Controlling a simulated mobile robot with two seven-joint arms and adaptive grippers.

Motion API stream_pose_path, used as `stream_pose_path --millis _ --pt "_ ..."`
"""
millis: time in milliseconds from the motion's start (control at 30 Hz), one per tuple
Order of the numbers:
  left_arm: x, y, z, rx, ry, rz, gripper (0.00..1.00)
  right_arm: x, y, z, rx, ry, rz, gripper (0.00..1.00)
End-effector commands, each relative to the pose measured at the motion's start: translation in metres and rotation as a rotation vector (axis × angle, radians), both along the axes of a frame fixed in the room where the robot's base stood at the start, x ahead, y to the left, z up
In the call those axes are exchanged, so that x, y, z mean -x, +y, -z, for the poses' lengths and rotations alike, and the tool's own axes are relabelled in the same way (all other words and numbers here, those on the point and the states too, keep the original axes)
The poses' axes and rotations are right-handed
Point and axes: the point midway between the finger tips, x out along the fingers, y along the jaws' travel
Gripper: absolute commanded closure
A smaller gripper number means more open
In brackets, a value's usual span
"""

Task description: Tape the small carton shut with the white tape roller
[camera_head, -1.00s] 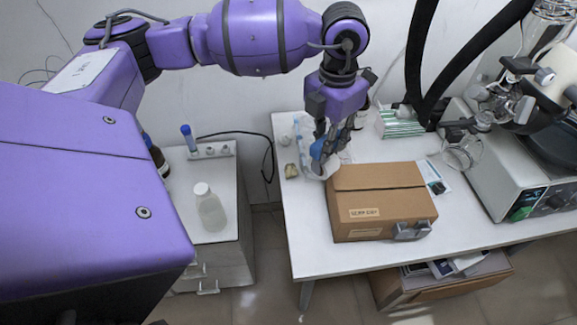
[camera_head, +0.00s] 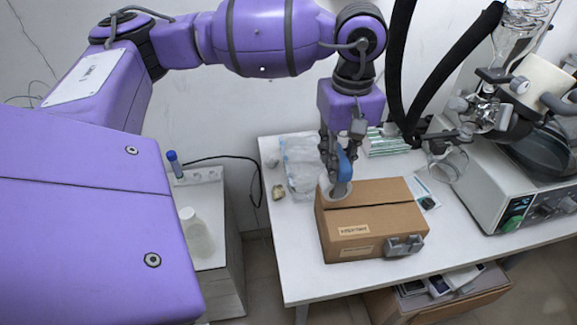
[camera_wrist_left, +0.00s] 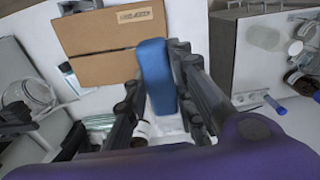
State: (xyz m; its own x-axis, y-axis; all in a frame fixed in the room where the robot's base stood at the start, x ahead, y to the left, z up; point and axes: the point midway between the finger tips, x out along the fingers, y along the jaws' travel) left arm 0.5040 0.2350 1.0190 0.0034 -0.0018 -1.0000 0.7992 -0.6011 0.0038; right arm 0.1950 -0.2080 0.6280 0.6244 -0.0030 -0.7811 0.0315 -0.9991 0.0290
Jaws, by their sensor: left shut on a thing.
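The small brown carton (camera_head: 385,190) stands on the white table, its top flaps closed with a dark seam running across. It also fills the upper left of the left wrist view (camera_wrist_left: 105,68). My left gripper (camera_head: 338,168) is shut on the blue handle of the white tape roller (camera_head: 334,193). The handle shows between the fingers in the left wrist view (camera_wrist_left: 155,70). The roller's white part is at the carton's left end, near the seam. I cannot tell whether it touches. No tape shows clearly on the seam. My right gripper is not in view.
A grey metallic piece (camera_head: 404,245) sits against the carton's front right. Clear plastic bags (camera_head: 298,160) lie behind left. A lower cabinet with a white bottle (camera_head: 197,232) is left, across a gap.

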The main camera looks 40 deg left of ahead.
Motion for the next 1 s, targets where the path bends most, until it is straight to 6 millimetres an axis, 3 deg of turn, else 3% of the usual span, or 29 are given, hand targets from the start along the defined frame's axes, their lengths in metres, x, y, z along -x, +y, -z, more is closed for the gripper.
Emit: stream_pose_path --millis 200,567,1000 --pt "-0.001 -0.001 -0.002 0.001 -0.004 0.090 1.00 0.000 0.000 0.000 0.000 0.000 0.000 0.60" --pt "-0.001 -0.001 0.001 0.002 -0.001 0.090 1.00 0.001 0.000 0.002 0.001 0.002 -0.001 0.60" --pt "0.000 0.000 0.041 0.000 0.004 0.088 1.00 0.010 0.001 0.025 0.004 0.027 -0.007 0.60"
